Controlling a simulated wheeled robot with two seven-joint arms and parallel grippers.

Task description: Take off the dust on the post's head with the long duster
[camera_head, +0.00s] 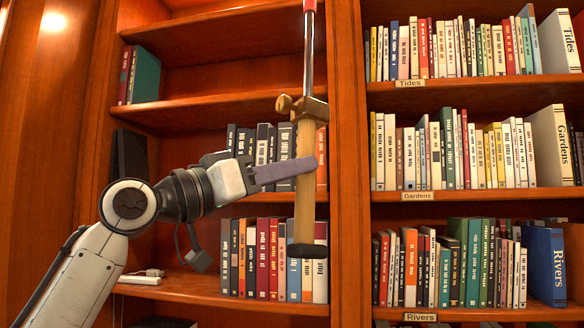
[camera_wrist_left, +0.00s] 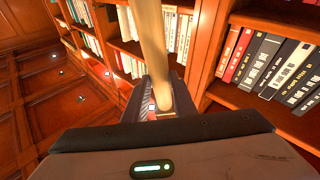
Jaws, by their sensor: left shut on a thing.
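The long duster (camera_head: 305,210) stands nearly upright in the head view. It has a pale wooden handle with a black end cap below, a brass-coloured collar near the top of the handle, and a thin metal pole with a red part leaving the top of the picture. Its dusting end is out of view. My left gripper (camera_head: 308,170) is shut around the wooden handle, below the collar. In the left wrist view the handle (camera_wrist_left: 152,40) runs between the fingers. The post's head and any dust on it are not seen. My right gripper is not in view.
Wooden bookshelves stand behind the duster. Rows of books (camera_head: 440,155) fill the right bay, with shelf labels such as Gardens (camera_head: 417,196). The left bay has more books (camera_head: 262,255) and a small white object (camera_head: 140,277). The upper left shelves are mostly empty.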

